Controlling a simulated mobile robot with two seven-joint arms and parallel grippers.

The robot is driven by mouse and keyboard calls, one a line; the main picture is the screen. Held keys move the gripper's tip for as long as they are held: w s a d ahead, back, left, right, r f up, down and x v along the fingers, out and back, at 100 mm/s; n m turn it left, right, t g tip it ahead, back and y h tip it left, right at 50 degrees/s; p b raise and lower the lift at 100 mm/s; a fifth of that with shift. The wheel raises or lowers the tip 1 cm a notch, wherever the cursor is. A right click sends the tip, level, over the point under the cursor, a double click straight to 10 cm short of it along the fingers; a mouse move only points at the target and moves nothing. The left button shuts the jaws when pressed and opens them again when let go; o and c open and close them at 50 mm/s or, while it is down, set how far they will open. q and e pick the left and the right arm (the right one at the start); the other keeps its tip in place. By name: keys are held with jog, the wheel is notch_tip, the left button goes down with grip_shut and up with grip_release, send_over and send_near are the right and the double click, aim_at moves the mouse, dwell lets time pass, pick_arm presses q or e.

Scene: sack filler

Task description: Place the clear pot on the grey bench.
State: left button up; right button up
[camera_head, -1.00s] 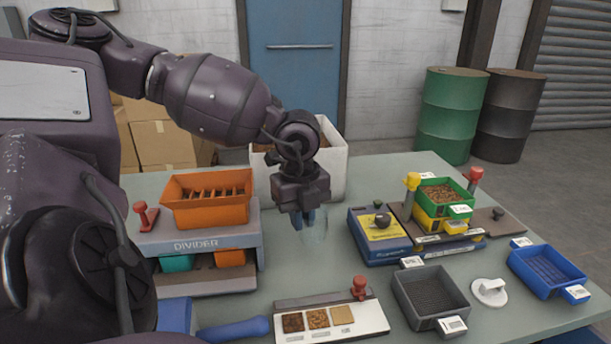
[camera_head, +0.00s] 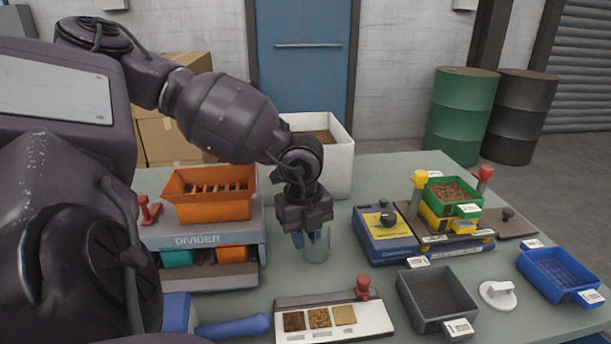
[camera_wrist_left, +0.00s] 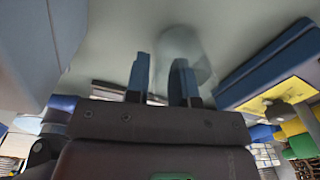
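The clear pot (camera_head: 318,250) is see-through and stands upright at the middle of the grey bench (camera_head: 240,303), with its base appearing to rest on the top. My left gripper (camera_head: 303,240) points down at the pot's left side. In the left wrist view my two blue fingers (camera_wrist_left: 161,75) are apart, with bench showing between them. The pot (camera_wrist_left: 183,42) is blurred there and lies beyond the fingertips, overlapped by the right finger. Whether a finger touches its wall cannot be told.
The orange-topped divider (camera_head: 200,240) stands left, and a white bin (camera_head: 340,165) behind. A blue scale (camera_head: 385,245) is close on the right. A sample strip (camera_head: 335,325) and a dark grey tray (camera_head: 437,300) lie in front. Some bare bench surrounds the pot.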

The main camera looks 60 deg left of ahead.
pick_arm(q)
jog(key=shift+o, duration=1.2)
jog(key=shift+r, duration=0.2)
notch_tip(320, 180, up, 12)
jog(key=p, duration=0.2)
jog(key=shift+s, duration=0.15)
jog(key=shift+a, duration=0.1)
